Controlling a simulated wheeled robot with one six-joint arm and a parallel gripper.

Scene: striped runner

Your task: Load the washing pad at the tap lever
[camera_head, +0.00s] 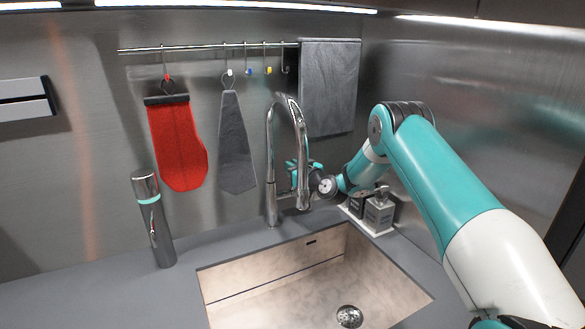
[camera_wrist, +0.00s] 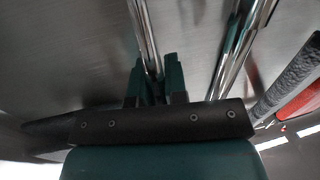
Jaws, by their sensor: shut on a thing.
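The chrome tap (camera_head: 271,165) stands at the back rim of the sink, with its tall neck bent over. My gripper (camera_head: 296,170) is at the tap's right side, partly hidden behind the spout. In the wrist view my gripper's dark teal fingers (camera_wrist: 158,80) are shut on a thin chrome rod, the tap lever (camera_wrist: 146,38). The tap's thicker chrome tubes (camera_wrist: 236,50) run beside it to the right, apart from the fingers. The lever is hard to make out in the head view. I cannot pick out a washing pad in either view.
The sink (camera_head: 285,290) is empty, with a drain. A steel bottle (camera_head: 153,220) stands left on the grey counter (camera_head: 110,295). A red mitt (camera_head: 178,145), grey cloth (camera_head: 235,145) and grey towel (camera_head: 328,90) hang behind. Dispensers (camera_head: 379,213) stand right of the tap.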

